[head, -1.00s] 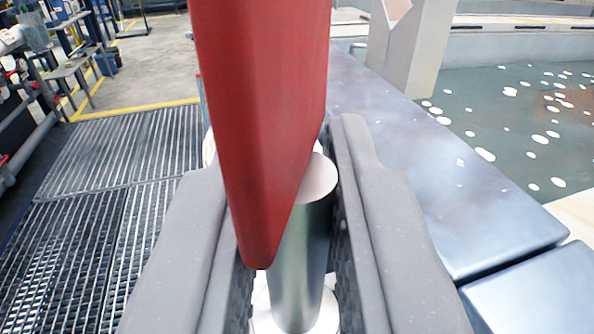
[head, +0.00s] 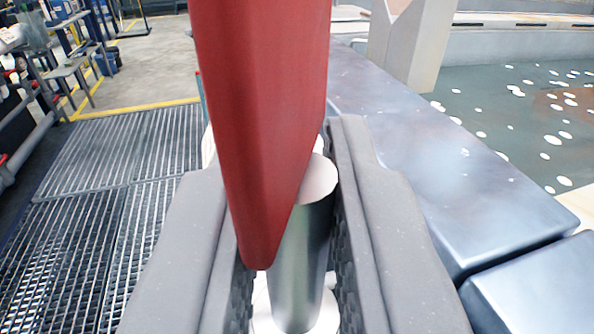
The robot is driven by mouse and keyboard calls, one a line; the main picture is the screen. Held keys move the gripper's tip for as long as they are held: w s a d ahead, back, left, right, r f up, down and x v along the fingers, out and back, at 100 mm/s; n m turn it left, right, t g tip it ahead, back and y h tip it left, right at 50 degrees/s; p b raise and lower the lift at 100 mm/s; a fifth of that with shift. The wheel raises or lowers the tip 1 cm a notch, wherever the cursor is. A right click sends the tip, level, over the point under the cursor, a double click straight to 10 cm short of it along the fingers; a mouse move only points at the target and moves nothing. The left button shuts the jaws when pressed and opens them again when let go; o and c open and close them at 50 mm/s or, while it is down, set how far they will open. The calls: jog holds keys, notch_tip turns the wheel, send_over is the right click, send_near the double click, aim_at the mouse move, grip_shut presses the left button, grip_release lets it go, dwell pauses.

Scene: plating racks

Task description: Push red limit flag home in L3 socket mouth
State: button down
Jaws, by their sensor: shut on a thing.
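The red limit flag (head: 265,120) is a tall, flat red plate that fills the upper middle of the head view and runs out of the top edge. A short silvery metal pin (head: 300,265) with a pale round end shows right at its lower edge. My gripper (head: 285,190) is shut, with its two dark grey fingers on either side of the pin and the flag's lower end. A white round part shows below the pin. I cannot make out the L3 socket mouth; the flag hides much of the middle.
On the right a blue-grey metal ledge (head: 430,170) runs along a tank of murky green liquid (head: 510,120) with white foam patches. A pale V-notched post (head: 412,45) stands behind the ledge. Metal floor grating (head: 90,220) and a bench (head: 75,75) are at left.

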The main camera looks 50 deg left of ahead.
jog(key=shift+f+b, duration=0.35)
jog(key=shift+f, duration=0.65)
jog(key=c, duration=1.3)
grip_release()
jog(key=shift+f, duration=0.1)
jog(key=shift+r, duration=0.45)
notch_tip(320, 180, up, 3)
jog(key=shift+s, duration=0.1)
jog(key=s+d+b, duration=0.2)
jog(key=s+b, duration=0.1)
jog(key=s, duration=0.1)
jog(key=s+d+r+b, duration=0.1)
jog(key=s+d+b, duration=0.2)
jog(key=s+b, duration=0.1)
jog(key=s+d+b, duration=0.3)
jog(key=s, duration=0.2)
jog(key=shift+s+r, duration=0.2)
jog(key=shift+s, duration=0.1)
